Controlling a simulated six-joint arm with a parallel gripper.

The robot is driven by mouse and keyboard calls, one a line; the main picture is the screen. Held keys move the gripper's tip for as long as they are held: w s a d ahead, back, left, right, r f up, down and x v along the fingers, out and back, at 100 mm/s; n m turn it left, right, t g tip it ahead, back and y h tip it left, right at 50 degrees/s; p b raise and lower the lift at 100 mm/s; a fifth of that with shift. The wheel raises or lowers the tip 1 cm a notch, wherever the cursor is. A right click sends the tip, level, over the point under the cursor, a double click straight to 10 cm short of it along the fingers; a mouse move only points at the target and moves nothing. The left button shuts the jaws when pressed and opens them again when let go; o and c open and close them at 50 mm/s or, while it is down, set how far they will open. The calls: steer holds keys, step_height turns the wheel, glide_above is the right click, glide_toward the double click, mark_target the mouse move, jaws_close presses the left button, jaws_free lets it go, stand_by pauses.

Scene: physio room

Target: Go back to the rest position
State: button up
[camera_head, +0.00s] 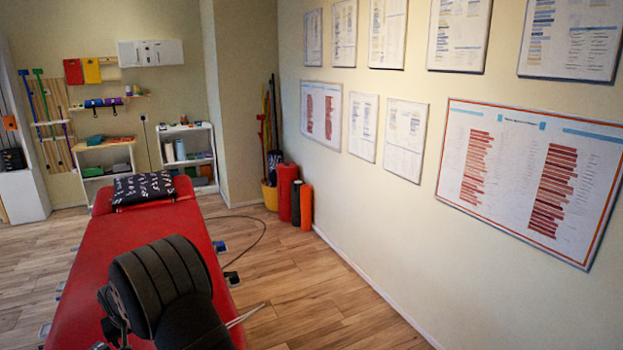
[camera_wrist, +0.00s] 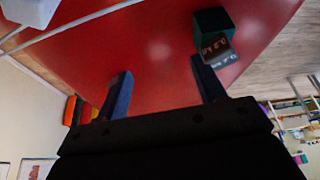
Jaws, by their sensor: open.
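My gripper (camera_wrist: 161,66) shows in the wrist view with its two bluish fingers spread apart. Nothing is between the fingers. They point over the red surface of a treatment table (camera_wrist: 155,35). A small dark green block (camera_wrist: 211,20) with pale markings on its grey face appears just beyond the tip of the right finger; I cannot tell if they touch. In the head view my dark arm covers the near end of the red table (camera_head: 120,235), and the fingers cannot be made out there.
A black patterned pillow (camera_head: 143,188) lies at the table's far end. Red and black rolls (camera_head: 287,192) stand by the right wall. Shelves (camera_head: 187,153) stand at the back. The wooden floor (camera_head: 300,270) right of the table is mostly clear, with a dark cable on it.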

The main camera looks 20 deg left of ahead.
steer(key=shift+s+d+f+m+t+h, duration=0.25)
steer(key=shift+s+d+f+m+h, duration=0.1)
steer(key=shift+s+f+m, duration=0.45)
steer(key=shift+s+d+f+m+t+h, duration=0.3)
steer(key=shift+s+f+m, duration=0.2)
steer(key=shift+m, duration=0.5)
steer(key=shift+o, duration=0.5)
